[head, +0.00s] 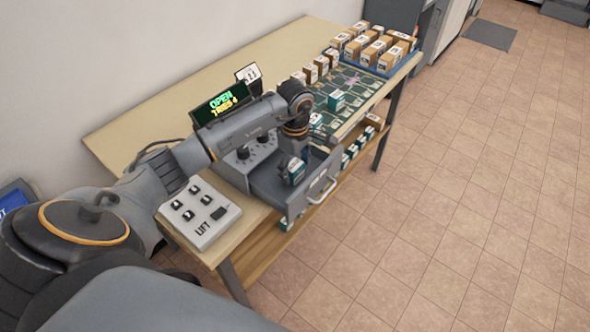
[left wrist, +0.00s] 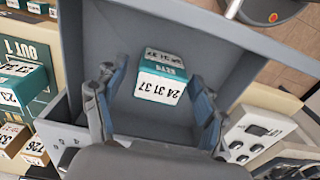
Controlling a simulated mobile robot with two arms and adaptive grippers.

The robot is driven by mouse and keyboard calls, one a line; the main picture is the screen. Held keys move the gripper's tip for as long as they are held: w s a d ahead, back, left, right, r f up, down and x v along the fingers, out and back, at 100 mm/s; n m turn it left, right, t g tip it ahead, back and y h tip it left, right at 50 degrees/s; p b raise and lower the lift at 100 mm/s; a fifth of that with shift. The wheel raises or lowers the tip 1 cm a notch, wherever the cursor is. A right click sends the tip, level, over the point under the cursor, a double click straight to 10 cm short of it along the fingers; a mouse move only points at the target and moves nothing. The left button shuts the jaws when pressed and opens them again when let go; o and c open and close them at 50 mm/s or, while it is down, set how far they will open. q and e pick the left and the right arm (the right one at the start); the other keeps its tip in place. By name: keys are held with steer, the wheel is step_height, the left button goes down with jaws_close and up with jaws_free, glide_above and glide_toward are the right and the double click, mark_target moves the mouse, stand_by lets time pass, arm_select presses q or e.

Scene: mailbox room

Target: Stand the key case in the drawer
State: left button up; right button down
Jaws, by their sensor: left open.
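The key case (head: 297,172) is a small teal and white box inside the open grey drawer (head: 318,186). In the left wrist view the key case (left wrist: 160,88) shows a white label with dark numbers and a teal side, and the drawer (left wrist: 225,45) surrounds it. My left gripper (head: 294,153) reaches down into the drawer from above. Its fingers (left wrist: 155,97) are open, one on each side of the key case, with visible gaps. Whether the key case touches the drawer floor is hard to tell. My right gripper is not in view.
The drawer unit has a green "OPEN" display (head: 221,102) on top. A LIFT button panel (head: 199,214) sits at its left. A green mat (head: 352,84) with several boxes and a blue tray (head: 402,66) of boxes lie farther along the table.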

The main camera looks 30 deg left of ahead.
mark_target(295, 165)
arm_select(q)
step_height(295, 165, up, 11)
steer(key=b, duration=0.2)
steer(key=shift+f+b, duration=0.15)
steer(key=shift+b, duration=0.15)
